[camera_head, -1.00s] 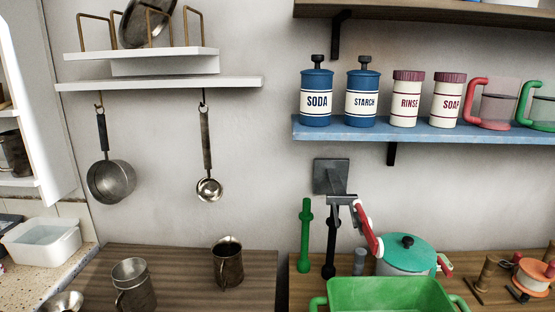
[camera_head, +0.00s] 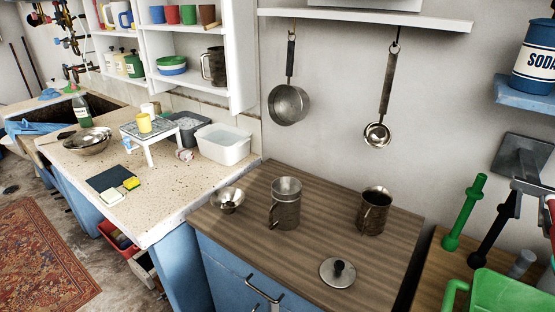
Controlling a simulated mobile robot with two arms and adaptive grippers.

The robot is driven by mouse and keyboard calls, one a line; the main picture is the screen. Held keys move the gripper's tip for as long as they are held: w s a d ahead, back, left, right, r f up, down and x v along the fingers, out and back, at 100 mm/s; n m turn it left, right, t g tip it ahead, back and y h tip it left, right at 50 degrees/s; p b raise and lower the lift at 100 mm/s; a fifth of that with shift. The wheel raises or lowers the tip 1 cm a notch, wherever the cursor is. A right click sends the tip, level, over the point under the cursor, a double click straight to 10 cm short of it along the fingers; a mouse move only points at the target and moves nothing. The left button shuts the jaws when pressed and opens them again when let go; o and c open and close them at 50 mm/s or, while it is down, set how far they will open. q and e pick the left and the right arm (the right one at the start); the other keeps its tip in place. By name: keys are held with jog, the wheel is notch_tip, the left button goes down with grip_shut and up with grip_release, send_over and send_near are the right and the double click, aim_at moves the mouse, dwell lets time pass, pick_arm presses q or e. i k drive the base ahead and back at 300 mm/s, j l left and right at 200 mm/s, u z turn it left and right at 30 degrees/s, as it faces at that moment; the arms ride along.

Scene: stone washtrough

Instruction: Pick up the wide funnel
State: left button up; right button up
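Neither of my grippers is in view.
A dark metal mug (camera_head: 374,212) and a round lid with a black knob (camera_head: 338,272) are on the same top. A white tub (camera_head: 223,145) stands behind the funnel on the speckled counter (camera_head: 165,200). A pan (camera_head: 288,103) and a ladle (camera_head: 377,134) hang above.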

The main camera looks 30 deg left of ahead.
aim_at(224, 197)
jog(key=i+j+u, duration=0.15)
jog(key=u, duration=1.2)
